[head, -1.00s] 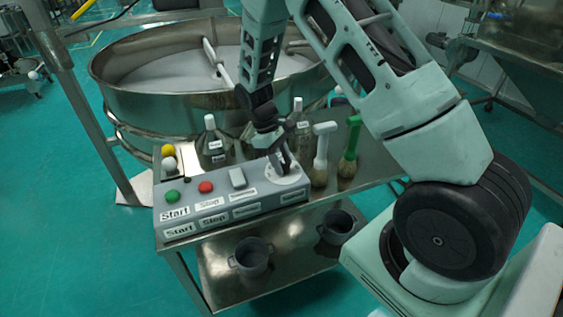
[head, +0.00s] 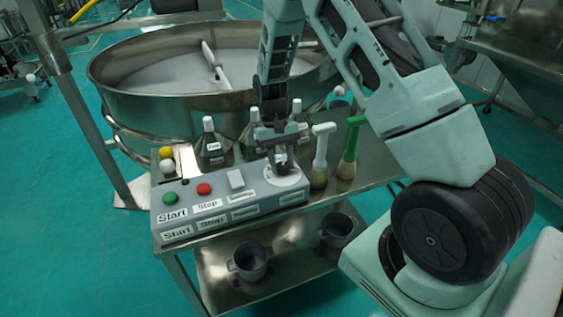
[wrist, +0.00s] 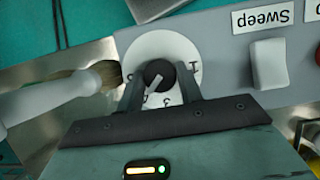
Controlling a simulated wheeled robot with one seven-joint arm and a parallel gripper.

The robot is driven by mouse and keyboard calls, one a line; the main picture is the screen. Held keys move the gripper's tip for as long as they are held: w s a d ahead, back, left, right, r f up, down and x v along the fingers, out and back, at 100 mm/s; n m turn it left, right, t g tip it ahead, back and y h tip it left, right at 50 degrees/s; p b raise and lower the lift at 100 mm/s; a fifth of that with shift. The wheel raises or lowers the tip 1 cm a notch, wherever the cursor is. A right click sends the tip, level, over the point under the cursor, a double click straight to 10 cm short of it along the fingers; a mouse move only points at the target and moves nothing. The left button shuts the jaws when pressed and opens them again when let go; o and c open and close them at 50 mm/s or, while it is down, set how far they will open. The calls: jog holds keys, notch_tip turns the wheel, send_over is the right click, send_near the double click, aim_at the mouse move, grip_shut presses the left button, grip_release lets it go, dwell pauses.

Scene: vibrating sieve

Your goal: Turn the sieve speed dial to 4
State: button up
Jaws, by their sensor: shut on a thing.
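The speed dial is a black knob (wrist: 156,72) with a white pointer, on a round white numbered plate (wrist: 149,43). The plate (head: 291,180) sits at the right end of the grey control box in the head view. My gripper (wrist: 160,86) is shut on the knob, one finger on each side; it shows over the dial in the head view (head: 281,167). In the wrist view the pointer slants down and left. A 1-like mark shows at right and others below and left; my fingers partly hide the scale, so the exact setting is unclear.
The grey control box (head: 240,214) carries a green Start button (head: 170,199), a red Stop button (head: 204,189) and a white switch (head: 236,179). White- and green-handled brushes (head: 321,150) stand right of the dial. Bottles (head: 211,148) stand behind the box. The large round sieve (head: 165,109) is beyond.

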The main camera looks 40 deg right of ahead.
dwell(0.4)
jog(key=o, duration=1)
jog(key=shift+r, duration=0.1)
jog(key=b+v, duration=0.4)
jog(key=v, duration=1.3)
jog(key=shift+w, duration=0.15)
